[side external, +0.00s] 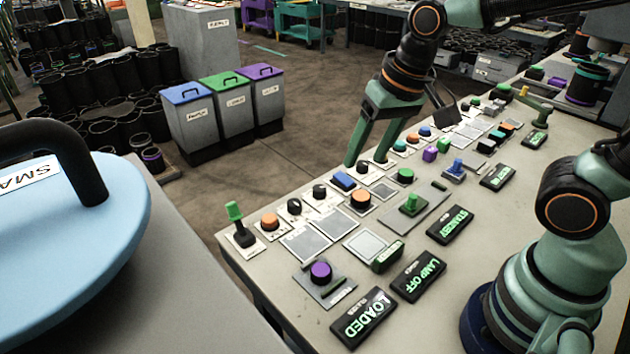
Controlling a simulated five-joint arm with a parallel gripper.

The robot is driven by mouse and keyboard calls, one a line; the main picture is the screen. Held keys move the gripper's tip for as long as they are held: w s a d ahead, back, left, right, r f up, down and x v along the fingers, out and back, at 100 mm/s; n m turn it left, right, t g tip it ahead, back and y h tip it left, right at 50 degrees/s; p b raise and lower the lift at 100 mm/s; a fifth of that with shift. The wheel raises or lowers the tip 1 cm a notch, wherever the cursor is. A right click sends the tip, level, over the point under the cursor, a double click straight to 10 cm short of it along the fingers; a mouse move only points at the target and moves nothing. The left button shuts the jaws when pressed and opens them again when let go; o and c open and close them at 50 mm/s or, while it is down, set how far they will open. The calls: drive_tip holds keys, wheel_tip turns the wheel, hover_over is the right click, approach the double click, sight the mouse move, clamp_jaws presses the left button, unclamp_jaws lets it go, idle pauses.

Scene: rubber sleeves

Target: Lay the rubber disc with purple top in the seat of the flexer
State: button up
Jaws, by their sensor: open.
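A dark disc with a purple top (320,271) sits on a small grey plate (341,291) at the front left of the bench. A narrow dark strip lies beside it on that plate. A lit sign reading LOADED (363,318) stands just in front. I cannot tell for sure from its shape that this plate is the flexer's seat. My gripper (366,162) is open and empty, its two green fingers pointing down over the bench's back edge, behind the blue and orange pieces. It is well apart from the purple-topped disc.
The bench (285,320) carries several knobs, plates and coloured pieces, including an orange-topped disc (361,199), a purple block (430,154) and a green lever (235,220). Signs read LAMP OFF (418,276) and STANDBY (450,225). A large blue lid (65,250) stands at left.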

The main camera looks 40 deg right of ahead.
drive_tip(key=s+d+r+n+t, duration=0.2)
drive_tip(key=d+r+n, duration=0.1)
drive_tip(key=d, duration=0.2)
drive_tip(key=shift+s+d+r+h, duration=0.15)
drive_tip(key=shift+h, duration=0.15)
